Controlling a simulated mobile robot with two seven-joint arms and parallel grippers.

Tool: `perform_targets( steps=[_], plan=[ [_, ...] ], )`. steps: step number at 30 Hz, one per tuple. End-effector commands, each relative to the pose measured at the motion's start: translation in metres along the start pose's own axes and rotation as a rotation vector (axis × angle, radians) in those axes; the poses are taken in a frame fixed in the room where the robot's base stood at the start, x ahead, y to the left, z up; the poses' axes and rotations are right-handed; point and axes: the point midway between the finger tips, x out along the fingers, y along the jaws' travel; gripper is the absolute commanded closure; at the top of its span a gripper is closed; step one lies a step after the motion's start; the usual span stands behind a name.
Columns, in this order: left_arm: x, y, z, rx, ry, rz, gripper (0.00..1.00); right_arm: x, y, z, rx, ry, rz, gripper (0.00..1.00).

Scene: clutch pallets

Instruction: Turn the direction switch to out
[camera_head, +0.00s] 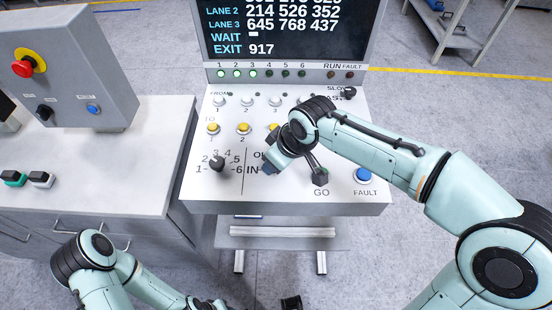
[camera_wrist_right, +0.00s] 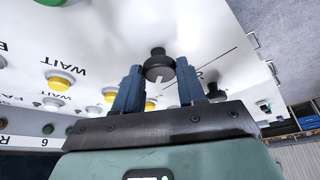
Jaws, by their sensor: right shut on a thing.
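The direction switch (camera_wrist_right: 158,66) is a black knob with a white mark, seen in the right wrist view between the two blue fingers of my right gripper (camera_wrist_right: 158,90). The gripper is shut on it. In the head view my right gripper (camera_head: 269,168) is down at the panel beside the OUT and IN labels, and it hides the knob and part of the OUT label. I cannot tell which label the switch points to. My left arm shows at the bottom left of the head view, but its fingers do not show.
The white panel (camera_head: 340,201) also carries the lane selector knob (camera_head: 217,163), the GO lever (camera_head: 320,176), a blue FAULT button (camera_head: 364,175) and yellow buttons (camera_head: 243,128). A display (camera_head: 290,30) stands behind. A grey box with a red stop button (camera_head: 23,68) is at left.

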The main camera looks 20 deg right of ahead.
Motion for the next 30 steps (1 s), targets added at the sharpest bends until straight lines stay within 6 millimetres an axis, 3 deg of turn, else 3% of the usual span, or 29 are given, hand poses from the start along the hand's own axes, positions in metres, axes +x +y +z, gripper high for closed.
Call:
perform_targets(
  steps=[8,9,11,22,26,30],
  plan=[
    [0.0,0.0,0.0,0.0,0.0,0.0,0.57,0.0,0.0,0.0,0.003,0.0,-0.001,0.9],
    [0.0,0.0,0.0,0.0,0.0,0.0,0.57,0.0,0.0,0.0,0.003,0.0,-0.001,0.53],
    [0.0,0.0,0.0,0.0,0.0,0.0,0.57,0.0,0.0,0.0,0.003,0.0,-0.001,0.35],
    [-0.001,0.0,0.0,0.0,0.0,0.0,0.57,-0.004,0.0,-0.001,0.002,0.002,0.001,0.35],
    [-0.002,0.001,-0.001,0.0,0.001,0.0,0.57,-0.022,0.001,-0.001,0.002,0.005,0.002,0.35],
    [-0.006,0.003,-0.001,0.001,0.003,0.001,0.57,-0.053,0.001,-0.002,0.002,0.007,0.003,0.35]
  ],
)
